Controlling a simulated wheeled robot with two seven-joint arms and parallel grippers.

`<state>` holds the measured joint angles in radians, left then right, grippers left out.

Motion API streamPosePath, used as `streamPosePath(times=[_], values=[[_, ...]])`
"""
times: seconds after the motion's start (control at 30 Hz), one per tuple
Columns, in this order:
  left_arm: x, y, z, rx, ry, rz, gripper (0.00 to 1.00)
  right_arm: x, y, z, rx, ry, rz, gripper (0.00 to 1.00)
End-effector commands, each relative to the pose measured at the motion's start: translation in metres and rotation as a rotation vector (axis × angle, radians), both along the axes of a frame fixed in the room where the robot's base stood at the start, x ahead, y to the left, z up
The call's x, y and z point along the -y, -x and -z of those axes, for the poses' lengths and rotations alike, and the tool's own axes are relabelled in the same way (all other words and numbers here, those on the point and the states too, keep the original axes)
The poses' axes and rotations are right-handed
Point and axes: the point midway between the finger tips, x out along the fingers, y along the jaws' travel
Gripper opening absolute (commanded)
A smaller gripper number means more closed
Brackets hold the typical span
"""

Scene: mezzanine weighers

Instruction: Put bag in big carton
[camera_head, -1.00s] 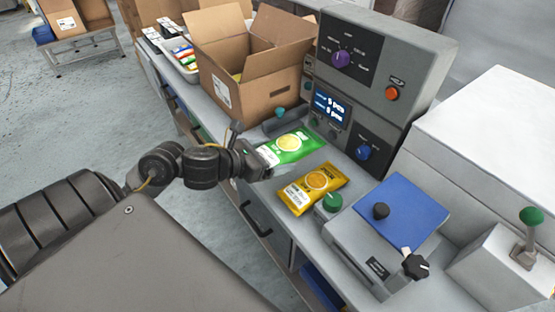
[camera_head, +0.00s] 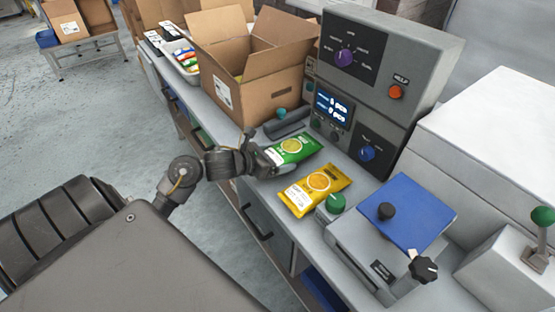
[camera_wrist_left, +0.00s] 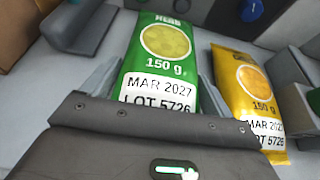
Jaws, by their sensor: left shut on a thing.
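A green bag (camera_head: 293,148) with a yellow round print lies at the worktop in front of the machine. My left gripper (camera_head: 268,160) is shut on its near end. In the left wrist view the green bag (camera_wrist_left: 163,55) runs between the two fingers, with its date label toward me. A yellow bag (camera_head: 314,190) lies flat just to the right, apart from the gripper; it also shows in the left wrist view (camera_wrist_left: 243,85). The big open carton (camera_head: 259,98) stands behind, to the left of the machine, flaps up; its floor is mostly hidden. My right gripper is not in view.
A grey machine (camera_head: 390,60) with knobs and a display stands behind the bags. A blue-topped device (camera_head: 405,212) with a green knob is to the right. A tray of small packets (camera_head: 183,58) sits left of the carton.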

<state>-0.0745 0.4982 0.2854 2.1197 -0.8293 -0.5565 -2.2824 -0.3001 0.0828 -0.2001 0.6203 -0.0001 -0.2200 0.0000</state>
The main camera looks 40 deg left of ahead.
Motion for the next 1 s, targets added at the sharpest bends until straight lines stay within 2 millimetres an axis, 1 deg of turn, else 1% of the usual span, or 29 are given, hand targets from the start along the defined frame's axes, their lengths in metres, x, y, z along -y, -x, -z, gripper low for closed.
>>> streamPosePath(times=[0.03, 0.13, 0.4, 0.6, 0.63, 0.7, 0.9, 1.0], values=[[0.000, 0.000, 0.005, -0.001, 0.006, -0.003, 0.60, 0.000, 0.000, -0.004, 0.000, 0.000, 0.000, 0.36], [0.000, 0.000, 0.013, 0.001, 0.002, -0.002, 0.60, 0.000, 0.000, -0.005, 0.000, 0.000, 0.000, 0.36], [0.000, 0.000, 0.015, 0.003, -0.002, 0.000, 0.60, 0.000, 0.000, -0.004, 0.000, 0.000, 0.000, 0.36], [0.000, 0.000, 0.020, 0.002, -0.002, 0.001, 0.60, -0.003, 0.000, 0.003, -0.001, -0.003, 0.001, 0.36], [0.000, 0.000, 0.019, 0.001, -0.002, 0.001, 0.90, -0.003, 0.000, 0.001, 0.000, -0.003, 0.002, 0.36], [0.000, 0.000, 0.018, 0.001, -0.002, 0.001, 0.99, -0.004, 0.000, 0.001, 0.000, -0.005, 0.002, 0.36], [0.000, 0.000, 0.018, 0.000, -0.001, 0.000, 1.00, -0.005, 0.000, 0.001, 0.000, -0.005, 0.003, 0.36], [0.000, 0.000, 0.015, 0.001, 0.000, 0.000, 1.00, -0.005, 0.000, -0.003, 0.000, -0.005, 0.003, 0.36]])
